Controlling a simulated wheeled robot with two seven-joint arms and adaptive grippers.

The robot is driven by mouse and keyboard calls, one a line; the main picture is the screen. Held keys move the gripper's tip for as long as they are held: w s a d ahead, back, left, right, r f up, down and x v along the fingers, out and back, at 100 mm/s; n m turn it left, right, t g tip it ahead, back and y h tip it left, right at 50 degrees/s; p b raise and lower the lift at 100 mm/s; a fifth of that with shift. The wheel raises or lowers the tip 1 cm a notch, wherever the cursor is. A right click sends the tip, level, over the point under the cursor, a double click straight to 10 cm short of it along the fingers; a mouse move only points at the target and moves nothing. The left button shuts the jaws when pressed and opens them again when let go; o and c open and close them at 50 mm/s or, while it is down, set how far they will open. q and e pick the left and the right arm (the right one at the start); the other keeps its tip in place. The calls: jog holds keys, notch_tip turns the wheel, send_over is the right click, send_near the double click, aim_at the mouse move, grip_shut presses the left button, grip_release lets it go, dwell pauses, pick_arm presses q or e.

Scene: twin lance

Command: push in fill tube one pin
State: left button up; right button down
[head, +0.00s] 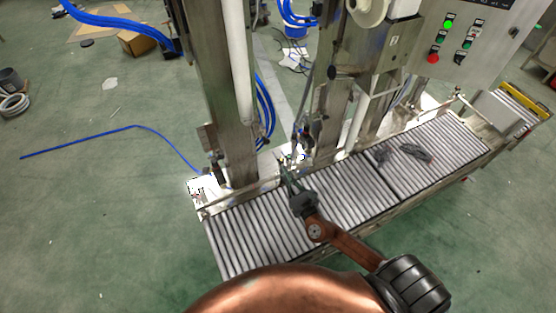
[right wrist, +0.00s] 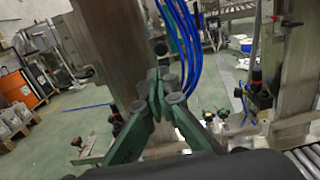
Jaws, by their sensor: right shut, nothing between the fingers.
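A white vertical tube (head: 239,60) runs down the left steel column (head: 212,90). A second pale tube (head: 355,125) stands farther right. I cannot tell which is fill tube one, and I cannot make out its pin. Small dark fittings (right wrist: 262,100) sit on the steelwork right of the fingertips. My left gripper is not in view.
The roller conveyor (head: 345,190) runs from lower left to upper right, with a dark crumpled thing (head: 415,152) on its rollers. Blue hoses (right wrist: 185,45) hang close behind the fingertips. A control panel (head: 470,40) stands upper right. Green floor on the left is mostly clear.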

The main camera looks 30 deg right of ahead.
send_near(267, 143)
jog(key=w, duration=0.7)
jog(key=shift+d+b, duration=0.25)
jog(key=shift+b, duration=0.05)
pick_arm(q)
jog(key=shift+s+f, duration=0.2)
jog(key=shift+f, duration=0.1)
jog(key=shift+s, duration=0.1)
